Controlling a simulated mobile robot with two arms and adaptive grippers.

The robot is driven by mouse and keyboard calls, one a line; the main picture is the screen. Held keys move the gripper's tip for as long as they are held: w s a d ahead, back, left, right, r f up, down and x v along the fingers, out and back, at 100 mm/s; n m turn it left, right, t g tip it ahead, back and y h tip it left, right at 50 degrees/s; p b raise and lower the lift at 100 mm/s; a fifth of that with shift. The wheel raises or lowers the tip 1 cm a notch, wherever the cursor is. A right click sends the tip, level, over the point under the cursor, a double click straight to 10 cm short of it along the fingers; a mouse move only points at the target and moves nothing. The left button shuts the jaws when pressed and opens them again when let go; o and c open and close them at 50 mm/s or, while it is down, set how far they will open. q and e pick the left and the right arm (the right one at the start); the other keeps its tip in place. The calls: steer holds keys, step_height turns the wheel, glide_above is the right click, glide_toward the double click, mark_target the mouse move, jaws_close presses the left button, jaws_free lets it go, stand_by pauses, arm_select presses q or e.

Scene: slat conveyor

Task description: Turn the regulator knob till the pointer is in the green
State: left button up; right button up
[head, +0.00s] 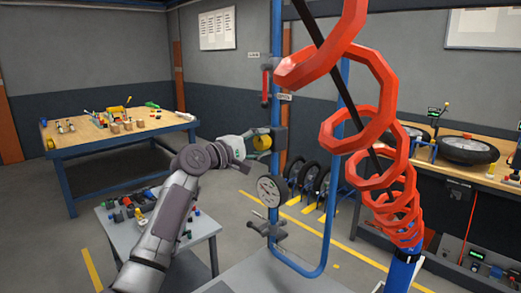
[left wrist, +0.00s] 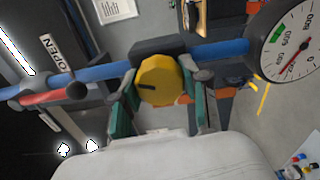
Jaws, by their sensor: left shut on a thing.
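The yellow regulator knob (head: 262,143) sits on the blue pipe stand in the head view. It faces the left wrist view (left wrist: 161,80) with a dark mark on its front. My left gripper (left wrist: 160,94) is shut on the knob, one green-padded finger at each side. The round pressure gauge (head: 270,190) is below the knob in the head view, and at the upper right of the left wrist view (left wrist: 298,46). Its red pointer slants to the lower left, away from the green band. My right gripper is not in view.
A red coiled hose (head: 350,140) hangs close in front, right of the pipe. A red valve handle (head: 266,85) is above the knob. A grey side table (head: 206,228) with small parts stands near my left arm. A wooden workbench (head: 80,142) is farther back left.

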arm_select(q)
steer(key=m+b, duration=0.1)
steer(key=m, duration=0.2)
steer(key=m+b, duration=0.2)
steer(key=m, duration=0.1)
steer(key=shift+f+m, duration=0.2)
steer(key=shift+m, duration=0.1)
steer(key=m+b, duration=0.2)
steer(key=m, duration=0.3)
steer(key=shift+m, duration=0.3)
steer(key=o, duration=1.1)
steer(key=shift+o, duration=0.2)
steer(key=shift+r, duration=0.1)
steer(key=v, duration=1.2)
